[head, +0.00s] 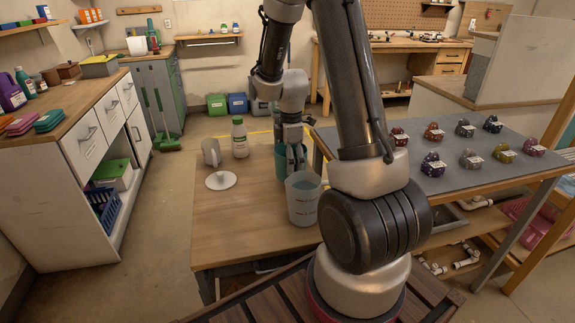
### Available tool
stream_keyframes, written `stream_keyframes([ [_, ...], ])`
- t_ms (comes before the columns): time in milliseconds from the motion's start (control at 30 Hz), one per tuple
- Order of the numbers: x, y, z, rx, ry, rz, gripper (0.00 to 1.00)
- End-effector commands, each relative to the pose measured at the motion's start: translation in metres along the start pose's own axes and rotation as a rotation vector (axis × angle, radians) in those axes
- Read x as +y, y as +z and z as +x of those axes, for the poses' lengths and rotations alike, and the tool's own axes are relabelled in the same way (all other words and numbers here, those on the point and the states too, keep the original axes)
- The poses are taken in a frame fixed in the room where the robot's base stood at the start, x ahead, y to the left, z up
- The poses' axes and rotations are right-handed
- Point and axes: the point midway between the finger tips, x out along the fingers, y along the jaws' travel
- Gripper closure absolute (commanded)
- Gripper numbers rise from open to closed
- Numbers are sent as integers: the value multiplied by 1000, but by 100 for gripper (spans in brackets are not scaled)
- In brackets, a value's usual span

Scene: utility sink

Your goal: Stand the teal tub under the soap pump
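A grey mug (211,153) and a white knobbed lid (221,180) are on the table's left side. The table's front left (225,230) is clear. A grey-topped table (440,187) with several small patterned objects stands at the right.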

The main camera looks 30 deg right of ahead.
Motion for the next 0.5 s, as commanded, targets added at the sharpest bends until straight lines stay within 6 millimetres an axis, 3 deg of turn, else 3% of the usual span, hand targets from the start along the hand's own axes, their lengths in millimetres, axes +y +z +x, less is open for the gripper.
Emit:
stream_keyframes([
  [100,0,0,20,0,-2,-1,39],
  [233,2,0,27,0,1,-1,39],
  [500,42,0,30,0,-1,0,39],
])
